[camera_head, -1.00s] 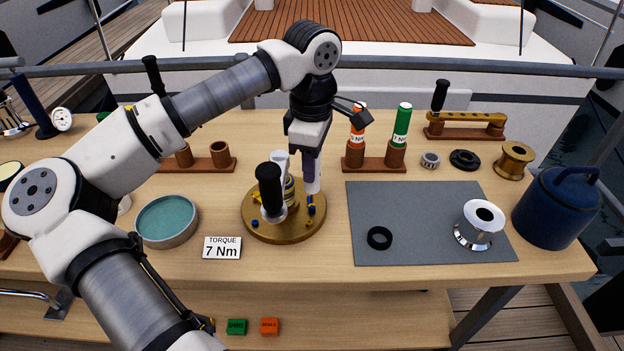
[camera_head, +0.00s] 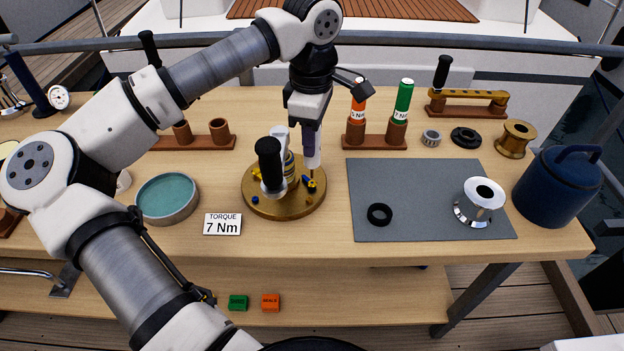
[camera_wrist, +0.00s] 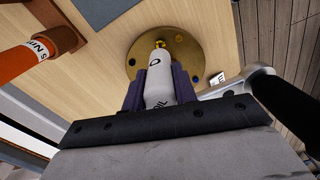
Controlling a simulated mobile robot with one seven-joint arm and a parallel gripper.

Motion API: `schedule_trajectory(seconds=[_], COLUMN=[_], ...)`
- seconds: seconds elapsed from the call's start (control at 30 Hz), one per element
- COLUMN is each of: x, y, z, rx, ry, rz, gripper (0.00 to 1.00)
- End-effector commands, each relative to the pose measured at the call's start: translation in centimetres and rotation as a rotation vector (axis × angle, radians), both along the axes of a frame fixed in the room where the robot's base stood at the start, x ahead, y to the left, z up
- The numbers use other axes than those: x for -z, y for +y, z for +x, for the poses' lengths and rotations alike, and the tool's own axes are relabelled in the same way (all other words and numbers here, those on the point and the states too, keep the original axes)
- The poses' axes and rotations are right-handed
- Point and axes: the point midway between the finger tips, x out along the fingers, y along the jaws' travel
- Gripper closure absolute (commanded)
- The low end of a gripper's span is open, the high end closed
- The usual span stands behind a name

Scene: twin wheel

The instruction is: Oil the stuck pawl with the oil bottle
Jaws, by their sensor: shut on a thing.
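My gripper (camera_head: 311,132) is shut on the white oil bottle (camera_head: 312,155), which points nozzle-down over the right part of a round brass base (camera_head: 285,207). In the wrist view the bottle (camera_wrist: 159,84) sits between the dark purple jaws, with its tip over the brass base (camera_wrist: 204,57). A yellow-and-blue pawl (camera_head: 309,184) lies right under the nozzle. I cannot tell whether the tip touches it. More small yellow and blue parts sit at the base's left. A black-handled upright piece (camera_head: 269,160) at the base's middle hides part of it.
A teal-lined round dish (camera_head: 168,197) and a "TORQUE 7 Nm" card (camera_head: 222,224) lie left. A holder (camera_head: 375,136) with orange and green tools stands behind right. A grey mat (camera_head: 410,225) bears a black ring (camera_head: 379,214) and a chrome part (camera_head: 484,194).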

Motion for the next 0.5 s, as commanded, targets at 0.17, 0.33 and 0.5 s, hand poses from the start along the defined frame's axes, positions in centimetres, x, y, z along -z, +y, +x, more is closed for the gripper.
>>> schedule_trajectory(seconds=[0.17, 0.33, 0.5], x=[-1.54, -1.49, -1.51], y=[-0.01, -0.02, -0.02], z=[-0.01, -0.01, -0.01], rx=[0.0, 0.001, 0.001], ry=[0.0, 0.0, 0.0], rz=[0.0, 0.0, 0.0], gripper=[0.98, 0.98, 0.98])
